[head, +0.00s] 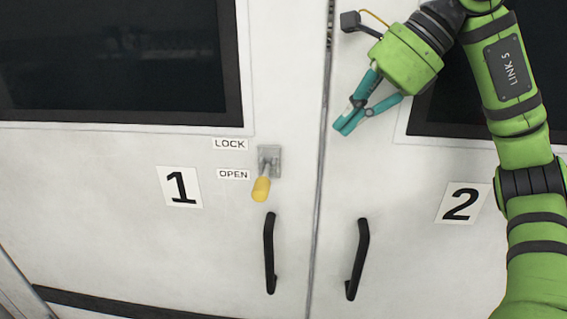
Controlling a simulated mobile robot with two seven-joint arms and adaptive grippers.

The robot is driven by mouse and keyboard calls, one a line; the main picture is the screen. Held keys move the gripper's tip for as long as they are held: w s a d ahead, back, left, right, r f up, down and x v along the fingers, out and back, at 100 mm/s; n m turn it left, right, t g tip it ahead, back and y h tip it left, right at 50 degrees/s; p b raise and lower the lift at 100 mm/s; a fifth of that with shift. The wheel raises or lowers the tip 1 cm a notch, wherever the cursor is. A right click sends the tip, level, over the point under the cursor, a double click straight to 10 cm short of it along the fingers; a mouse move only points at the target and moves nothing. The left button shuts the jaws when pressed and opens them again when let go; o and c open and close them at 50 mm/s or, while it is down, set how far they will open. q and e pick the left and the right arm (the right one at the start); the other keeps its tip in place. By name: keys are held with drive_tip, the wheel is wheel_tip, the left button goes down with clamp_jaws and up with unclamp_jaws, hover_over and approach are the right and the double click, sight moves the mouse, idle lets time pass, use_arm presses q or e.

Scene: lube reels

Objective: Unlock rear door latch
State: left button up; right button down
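The latch is a grey metal plate (269,154) on the left white door, with a lever ending in a yellow handle (261,189). The handle points downward, just below and right of the OPEN label (233,174). The LOCK label (230,144) is above, left of the plate. My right gripper (347,122), with teal fingers, is up and to the right of the latch, in front of the right door near the seam. Its fingertips appear together with nothing between them, and it is apart from the handle. My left gripper is not in view.
Black vertical pull handles stand on the left door (269,253) and the right door (358,259), below the latch. Dark windows (120,60) are above. Number plates 1 (180,187) and 2 (461,203) flank the seam. The space around the yellow handle is clear.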

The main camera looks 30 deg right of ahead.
drive_tip(key=shift+w+a+f, duration=0.1)
drive_tip(key=shift+f, duration=0.05)
approach(264, 180)
wheel_tip(264, 180, down, 5)
drive_tip(key=shift+w+a+f+p, duration=0.3)
drive_tip(key=shift+a+f+p, duration=0.15)
drive_tip(key=shift+a+p, duration=0.15)
drive_tip(key=shift+w+a+f+p, duration=0.35)
drive_tip(key=shift+a+f+p, duration=0.1)
drive_tip(key=shift+a+p, duration=0.1)
